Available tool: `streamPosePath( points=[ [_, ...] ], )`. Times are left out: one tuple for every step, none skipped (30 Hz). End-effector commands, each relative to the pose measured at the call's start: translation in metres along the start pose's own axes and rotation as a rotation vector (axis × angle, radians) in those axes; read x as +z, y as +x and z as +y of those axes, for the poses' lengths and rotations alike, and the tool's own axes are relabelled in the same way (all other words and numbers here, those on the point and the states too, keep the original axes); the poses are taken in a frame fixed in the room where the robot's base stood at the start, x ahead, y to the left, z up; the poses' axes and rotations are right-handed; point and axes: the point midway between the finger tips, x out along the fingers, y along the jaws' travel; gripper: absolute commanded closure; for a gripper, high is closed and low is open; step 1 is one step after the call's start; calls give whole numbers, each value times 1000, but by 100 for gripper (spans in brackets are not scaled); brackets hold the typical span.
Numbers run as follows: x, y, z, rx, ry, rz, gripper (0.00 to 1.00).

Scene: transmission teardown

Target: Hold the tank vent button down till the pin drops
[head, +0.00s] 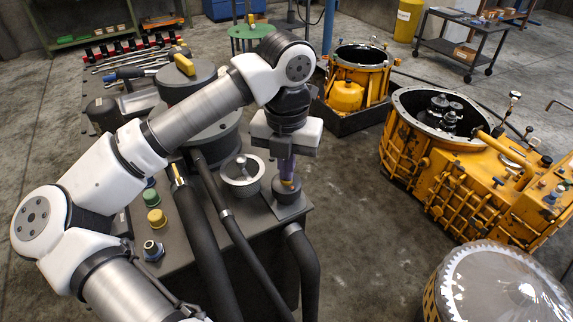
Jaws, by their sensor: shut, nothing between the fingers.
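My gripper (287,172) points straight down at the right corner of the grey tank's top (212,240). Its fingers are closed together with nothing held. The fingertips are at a dark round fitting (284,194), which stands on a square plate and seems to be the vent button's housing. A small brass-coloured piece shows beside the tips. Whether the tips touch the button, and how far down it is, I cannot tell; the fingers cover it. I cannot make out the pin for certain.
A round metal cap with a handle (241,172) stands just left of my gripper. Thick dark hoses (206,235) cross the tank top. Coloured caps (156,217) line the left side. Yellow transmission housings (470,165) stand to the right, beyond open floor.

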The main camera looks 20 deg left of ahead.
Motion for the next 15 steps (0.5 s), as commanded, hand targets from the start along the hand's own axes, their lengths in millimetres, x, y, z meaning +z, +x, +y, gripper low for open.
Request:
streamPosePath(
  points=[
    [-1, 2, 0, 0, 2, 7, 100],
    [-1, 2, 0, 0, 2, 7, 100],
    [-1, 2, 0, 0, 2, 7, 100],
    [-1, 2, 0, 0, 2, 7, 100],
    [-1, 2, 0, 0, 2, 7, 100],
    [-1, 2, 0, 0, 2, 7, 100],
    [-1, 2, 0, 0, 2, 7, 100],
    [-1, 2, 0, 0, 2, 7, 100],
    [-1, 2, 0, 0, 2, 7, 100],
    [-1, 2, 0, 0, 2, 7, 100],
    [-1, 2, 0, 0, 2, 7, 100],
    [-1, 1, 0, 0, 2, 7, 100],
    [-1, 0, 0, 1, 2, 7, 100],
    [-1, -2, 0, 1, 2, 6, 100],
    [-1, -5, 0, 1, 2, 6, 100]
  ],
)
